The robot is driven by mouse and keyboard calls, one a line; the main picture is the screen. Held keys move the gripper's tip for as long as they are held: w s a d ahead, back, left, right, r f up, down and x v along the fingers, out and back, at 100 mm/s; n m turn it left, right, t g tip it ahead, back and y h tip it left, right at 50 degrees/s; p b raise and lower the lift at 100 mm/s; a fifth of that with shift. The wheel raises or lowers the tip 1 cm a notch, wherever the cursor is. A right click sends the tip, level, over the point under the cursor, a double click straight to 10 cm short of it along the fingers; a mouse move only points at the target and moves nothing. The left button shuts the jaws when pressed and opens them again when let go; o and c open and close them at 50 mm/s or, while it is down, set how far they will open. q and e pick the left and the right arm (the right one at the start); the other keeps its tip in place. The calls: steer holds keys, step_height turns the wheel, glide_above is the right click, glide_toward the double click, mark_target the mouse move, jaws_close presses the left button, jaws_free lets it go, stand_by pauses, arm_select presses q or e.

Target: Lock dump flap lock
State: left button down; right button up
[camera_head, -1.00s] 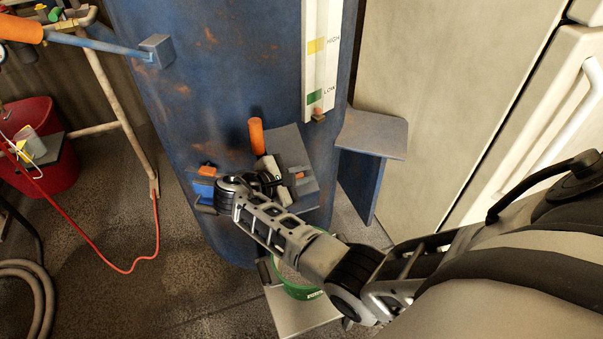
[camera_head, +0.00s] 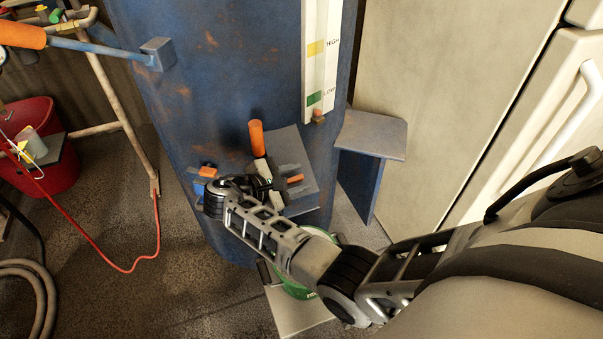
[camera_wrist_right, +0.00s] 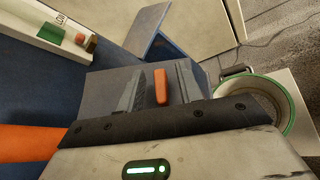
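The dump flap lock appears to be the small orange tab (camera_head: 295,178) on a grey-blue plate (camera_head: 300,147) low on the blue pot (camera_head: 225,90). My right gripper (camera_head: 288,178) is at the plate, with its grey fingers open on either side of the orange tab. In the right wrist view, the orange tab (camera_wrist_right: 161,86) stands between the two fingers, with gaps visible on both sides. An orange handle (camera_head: 257,138) sticks up beside the gripper. My left gripper is not in view.
A green-rimmed bucket (camera_head: 296,290) stands below the plate, partly behind my right arm. A blue bracket (camera_head: 372,135) juts out to the right. Another orange-topped part (camera_head: 208,171) sits left of my wrist. A red hose (camera_head: 130,270) lies on the floor.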

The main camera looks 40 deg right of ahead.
arm_select(q)
steer(key=p, duration=0.2)
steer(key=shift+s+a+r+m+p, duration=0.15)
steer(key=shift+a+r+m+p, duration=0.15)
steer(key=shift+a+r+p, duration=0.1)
arm_select(e)
steer(key=v, duration=1.3)
steer(key=shift+a, duration=0.3)
steer(key=shift+r, duration=0.15)
